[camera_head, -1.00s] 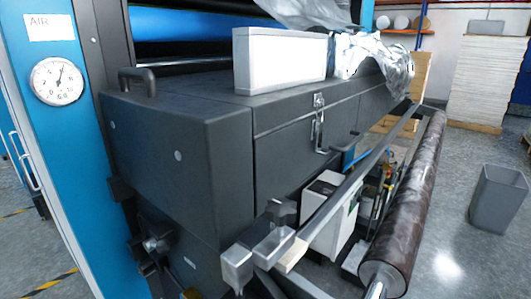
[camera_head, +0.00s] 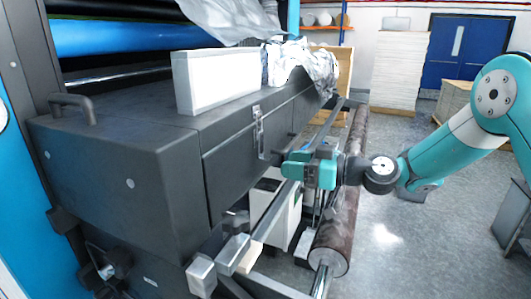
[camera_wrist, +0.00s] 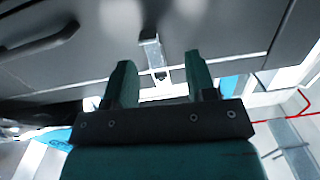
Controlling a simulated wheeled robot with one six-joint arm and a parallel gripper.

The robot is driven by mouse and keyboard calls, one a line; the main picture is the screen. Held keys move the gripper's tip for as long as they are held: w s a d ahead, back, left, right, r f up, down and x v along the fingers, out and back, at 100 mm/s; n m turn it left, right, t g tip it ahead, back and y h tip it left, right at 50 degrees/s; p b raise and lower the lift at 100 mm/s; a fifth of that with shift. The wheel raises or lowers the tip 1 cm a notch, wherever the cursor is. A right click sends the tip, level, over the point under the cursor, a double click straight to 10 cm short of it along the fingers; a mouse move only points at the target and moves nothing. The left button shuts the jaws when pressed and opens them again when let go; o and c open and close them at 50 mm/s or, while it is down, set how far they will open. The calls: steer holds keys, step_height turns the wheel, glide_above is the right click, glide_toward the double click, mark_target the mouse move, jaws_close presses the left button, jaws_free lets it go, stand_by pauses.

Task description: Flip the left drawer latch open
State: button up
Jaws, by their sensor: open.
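The drawer latch (camera_head: 259,132) is a silver metal hasp on the upper front of the dark grey drawer (camera_head: 230,165). Its loop hangs down the drawer face. In the wrist view the latch (camera_wrist: 152,55) appears between my two fingers, just beyond their tips. My gripper (camera_head: 289,160) is at the right of the latch in the head view, in front of the drawer face, with teal fingers. The wrist view shows my gripper (camera_wrist: 158,66) open and empty. I cannot tell whether a finger touches the latch.
A white box (camera_head: 215,80) and crumpled foil (camera_head: 300,62) lie on top of the machine. A long dark roll (camera_head: 345,205) and a metal rail (camera_head: 250,240) run below my gripper. Open floor is at the right.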

mark_target(267, 157)
steer(key=shift+t, duration=0.4)
steer(key=p+x, duration=0.1)
steer(key=x, duration=0.2)
steer(key=w+p+x, duration=0.1)
steer(key=p+x, duration=0.1)
steer(key=x, duration=0.1)
steer(key=shift+w, duration=0.15)
steer(key=shift+w+a+f, duration=0.2)
steer(key=shift+w+a, duration=0.05)
steer(key=shift+a, duration=0.25)
steer(key=c, duration=0.9)
